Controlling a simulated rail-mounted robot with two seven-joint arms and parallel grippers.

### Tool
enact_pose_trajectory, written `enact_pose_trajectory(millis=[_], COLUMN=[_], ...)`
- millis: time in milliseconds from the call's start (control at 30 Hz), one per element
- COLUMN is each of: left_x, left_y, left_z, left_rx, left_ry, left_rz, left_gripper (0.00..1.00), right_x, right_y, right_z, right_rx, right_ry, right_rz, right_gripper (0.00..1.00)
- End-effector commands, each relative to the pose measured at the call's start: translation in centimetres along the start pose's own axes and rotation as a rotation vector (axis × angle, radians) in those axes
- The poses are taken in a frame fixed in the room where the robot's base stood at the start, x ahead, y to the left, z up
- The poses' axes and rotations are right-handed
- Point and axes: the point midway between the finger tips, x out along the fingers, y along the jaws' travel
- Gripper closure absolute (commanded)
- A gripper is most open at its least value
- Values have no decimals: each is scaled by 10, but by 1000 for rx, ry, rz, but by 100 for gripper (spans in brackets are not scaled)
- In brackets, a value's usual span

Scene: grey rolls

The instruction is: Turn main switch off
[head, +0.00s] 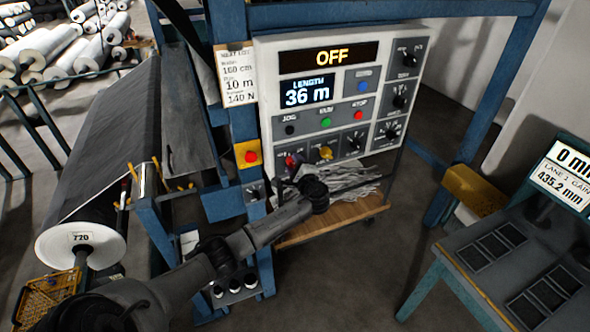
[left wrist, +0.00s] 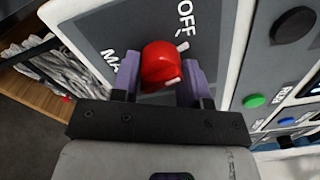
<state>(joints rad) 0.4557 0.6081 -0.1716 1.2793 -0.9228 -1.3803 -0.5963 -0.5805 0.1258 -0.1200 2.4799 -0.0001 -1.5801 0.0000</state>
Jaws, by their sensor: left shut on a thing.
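The main switch is a red round knob (left wrist: 160,63) on a grey plate in the left wrist view. "OFF" is printed above it and a partly covered "MA…" to its left. A white tick on the plate lies between the knob and "OFF"; a small white mark shows at the knob's lower right edge. My left gripper (left wrist: 158,82) is shut on the knob, one purple finger on each side. In the head view my left gripper (head: 293,162) is at the lower left of the control panel (head: 262,75), largely hiding the knob. My right gripper is out of view.
A yellow knob (head: 326,153) sits just right of my left gripper. Black, green and red buttons (head: 358,116) are above. A red stop button (head: 251,156) is on the blue post at left. A wooden shelf (head: 335,220) with grey scraps is below the panel.

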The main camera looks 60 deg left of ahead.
Motion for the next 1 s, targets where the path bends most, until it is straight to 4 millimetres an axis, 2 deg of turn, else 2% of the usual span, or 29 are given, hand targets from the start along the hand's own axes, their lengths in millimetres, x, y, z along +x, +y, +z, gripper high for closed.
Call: enact_pose_trajectory(millis=[100,500,1000], left_x=[0,0,0], left_y=[3,2,-1], left_z=[-2,-1,0], left_rx=[-107,-380,-491], left_ry=[0,0,-1], left_rz=[-1,0,0], left_gripper=[83,83,83], right_x=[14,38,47], right_y=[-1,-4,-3], right_z=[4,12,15], right_rx=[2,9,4], right_ry=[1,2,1], right_rz=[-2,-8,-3], right_gripper=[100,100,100])
